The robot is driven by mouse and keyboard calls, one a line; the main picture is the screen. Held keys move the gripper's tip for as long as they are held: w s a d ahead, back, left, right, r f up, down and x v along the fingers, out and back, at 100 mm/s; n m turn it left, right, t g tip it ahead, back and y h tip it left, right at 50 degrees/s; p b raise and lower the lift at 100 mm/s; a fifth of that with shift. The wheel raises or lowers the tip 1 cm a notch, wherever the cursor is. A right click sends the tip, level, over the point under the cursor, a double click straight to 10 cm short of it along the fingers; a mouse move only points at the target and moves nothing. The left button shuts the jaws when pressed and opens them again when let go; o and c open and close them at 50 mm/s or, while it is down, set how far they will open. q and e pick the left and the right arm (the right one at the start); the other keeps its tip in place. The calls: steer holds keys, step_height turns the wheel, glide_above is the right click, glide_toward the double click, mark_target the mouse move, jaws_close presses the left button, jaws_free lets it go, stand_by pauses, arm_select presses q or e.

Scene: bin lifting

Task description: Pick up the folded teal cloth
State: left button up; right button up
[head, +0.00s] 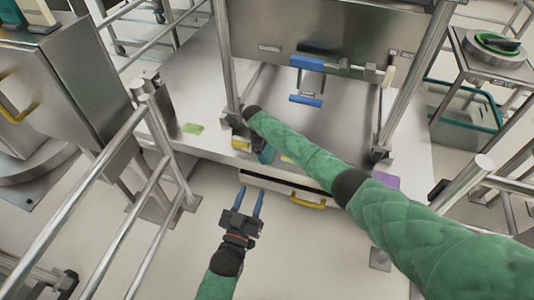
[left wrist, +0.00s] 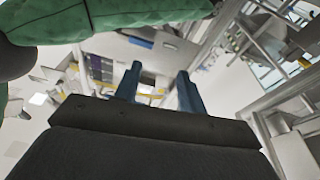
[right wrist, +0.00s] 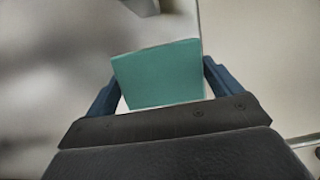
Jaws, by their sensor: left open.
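The folded teal cloth (right wrist: 158,73) shows in the right wrist view as a flat teal block between the two fingers of my right gripper (right wrist: 162,72). Its side edges come close to both fingers, which stand wide apart. Whether they press on it is unclear. In the head view the right gripper (head: 258,143) is at the front edge of the steel bench, partly hidden by its green-sleeved arm; a small teal patch (head: 266,153) shows there. My left gripper (head: 249,201) is open and empty in front of the bench, above the floor; it also shows in the left wrist view (left wrist: 159,72).
The steel bench (head: 205,82) has upright posts and a blue-handled fixture (head: 307,80). A drawer with a yellow handle (head: 307,202) is below its front edge. Metal railings (head: 128,222) stand at the left. A teal-rimmed bin (head: 463,110) is at the right. Floor in front is clear.

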mark_target(269, 151)
steer(key=shift+r, duration=0.1)
steer(key=shift+r, duration=0.15)
step_height(269, 151, up, 4)
steer(key=shift+f+p, duration=0.1)
steer(key=shift+p, duration=0.45)
step_height(269, 151, up, 5)
steer(key=shift+r+p, duration=0.15)
steer(key=shift+p, duration=0.3)
arm_select(q)
steer(key=s+f+g+y, duration=0.1)
steer(key=s+f+g, duration=0.2)
steer(key=f, duration=0.8)
steer(key=s+f+g, duration=0.4)
steer(key=f+g, duration=0.1)
steer(key=f, duration=0.6)
steer(key=shift+s+a+f+y, duration=0.15)
steer(key=shift+s+f+y, duration=0.1)
steer(key=shift+f+y, duration=0.15)
arm_select(e)
steer(key=shift+r, duration=0.2)
steer(key=o, duration=0.4)
steer(key=c, duration=0.3)
steer(key=shift+s, duration=0.1)
